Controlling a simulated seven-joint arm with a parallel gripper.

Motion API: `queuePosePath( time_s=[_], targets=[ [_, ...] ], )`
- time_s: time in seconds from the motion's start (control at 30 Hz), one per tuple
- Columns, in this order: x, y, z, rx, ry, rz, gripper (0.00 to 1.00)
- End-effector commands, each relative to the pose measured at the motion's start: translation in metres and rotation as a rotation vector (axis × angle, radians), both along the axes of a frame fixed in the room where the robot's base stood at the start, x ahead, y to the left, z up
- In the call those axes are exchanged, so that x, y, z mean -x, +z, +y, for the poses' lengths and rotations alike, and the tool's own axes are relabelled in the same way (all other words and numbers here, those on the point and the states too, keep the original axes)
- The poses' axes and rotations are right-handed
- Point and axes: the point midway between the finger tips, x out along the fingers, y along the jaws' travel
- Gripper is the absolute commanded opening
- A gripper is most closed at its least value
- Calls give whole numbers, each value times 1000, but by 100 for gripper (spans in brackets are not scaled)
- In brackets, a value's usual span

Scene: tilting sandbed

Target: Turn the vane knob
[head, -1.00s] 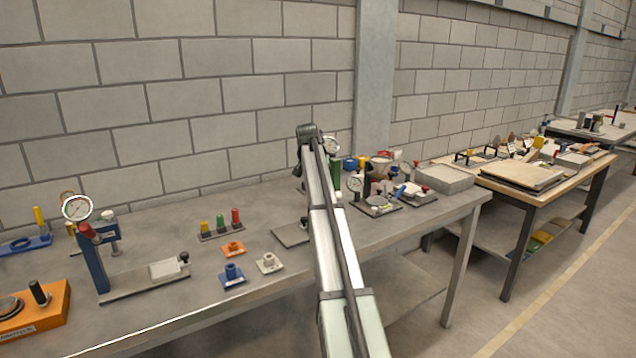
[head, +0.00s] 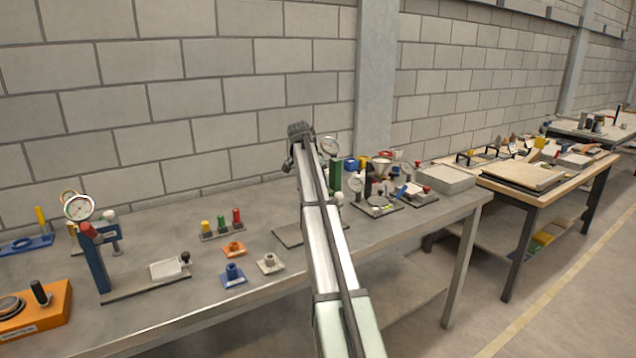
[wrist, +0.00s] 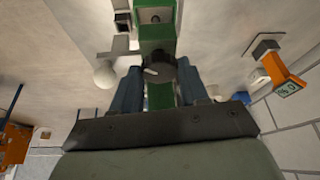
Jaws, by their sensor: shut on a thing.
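In the wrist view, a dark round knob with a pale mark (wrist: 160,72) sits on a green post (wrist: 155,38). My gripper (wrist: 160,82) is shut on the knob, with one blue finger on either side of it. A white ball on a grey arm (wrist: 105,76) is just left of the knob. In the head view, the green post (head: 335,174) stands on the bench just right of my arm. The knob and my fingertips are hidden there behind my arm.
The grey bench (head: 190,300) carries a gauge on a blue stand (head: 78,207), small coloured blocks (head: 233,273) and an orange box (head: 35,310). Gauges and fixtures (head: 380,200) crowd the bench right of my arm. A block wall (head: 190,110) stands behind.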

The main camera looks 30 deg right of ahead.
Motion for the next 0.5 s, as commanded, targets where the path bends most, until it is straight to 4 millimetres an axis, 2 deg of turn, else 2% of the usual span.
queuePosePath(
  time_s=[0.23, 0.27, 0.5],
  targets=[
    [0, 0, 0, -1, 1, 1, 14],
    [0, 0, 0, -1, 1, 1, 47],
    [0, 0, 0, -1, 1, 1, 69]
  ],
)
